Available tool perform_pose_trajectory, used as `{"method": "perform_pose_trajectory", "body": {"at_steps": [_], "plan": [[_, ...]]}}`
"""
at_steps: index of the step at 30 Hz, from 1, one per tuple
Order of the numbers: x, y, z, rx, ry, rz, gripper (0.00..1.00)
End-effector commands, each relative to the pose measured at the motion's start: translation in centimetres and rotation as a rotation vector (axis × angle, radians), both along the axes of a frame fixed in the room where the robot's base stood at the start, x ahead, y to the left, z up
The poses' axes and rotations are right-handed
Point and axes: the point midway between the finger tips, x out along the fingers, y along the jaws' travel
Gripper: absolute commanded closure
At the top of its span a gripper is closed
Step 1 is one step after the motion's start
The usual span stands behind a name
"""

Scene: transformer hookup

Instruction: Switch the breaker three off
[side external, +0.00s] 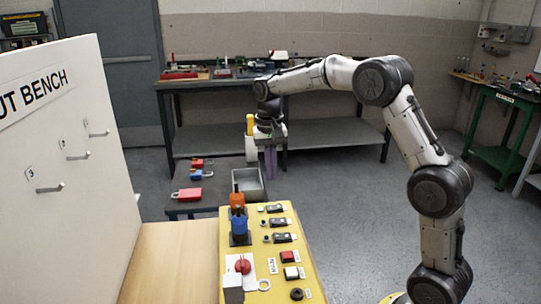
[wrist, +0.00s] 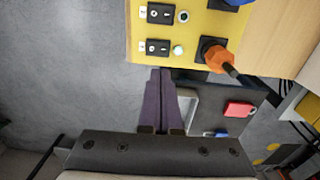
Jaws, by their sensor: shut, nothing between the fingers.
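A yellow panel (side external: 262,251) carries a column of black breaker switches: a far one (side external: 273,208), a middle one (side external: 278,222) and a near one (side external: 283,238). Each has a small round lamp at its left; the far lamp (side external: 261,209) looks green. Two breakers show in the wrist view, one nearer my fingers (wrist: 158,47) and one at the top edge (wrist: 160,13). The number labels are too small to read, so I cannot tell which is three. My gripper (side external: 270,176) points down beyond the panel's far end. Its purple fingers (wrist: 160,70) are shut and empty.
An orange handle (side external: 237,199) and a blue handle (side external: 239,224) stand upright left of the breakers. A grey tray (side external: 248,184) and red padlock (side external: 187,195) lie beyond the panel. A red knob (side external: 243,265) sits nearer. A white board (side external: 70,170) rises at left.

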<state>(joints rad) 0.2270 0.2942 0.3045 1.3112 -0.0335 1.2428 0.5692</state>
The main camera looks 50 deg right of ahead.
Motion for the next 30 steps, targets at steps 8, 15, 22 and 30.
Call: {"method": "perform_pose_trajectory", "body": {"at_steps": [8, 15, 22, 30], "plan": [[0.2, 0.1, 4.0, -0.001, -0.002, 0.001, 1.00], [0.2, 0.1, 4.8, -0.001, -0.002, 0.000, 1.00], [0.2, 0.1, 4.7, -0.003, 0.000, 0.001, 1.00], [-0.3, 0.5, 4.9, -0.059, 0.070, 0.000, 1.00]]}}
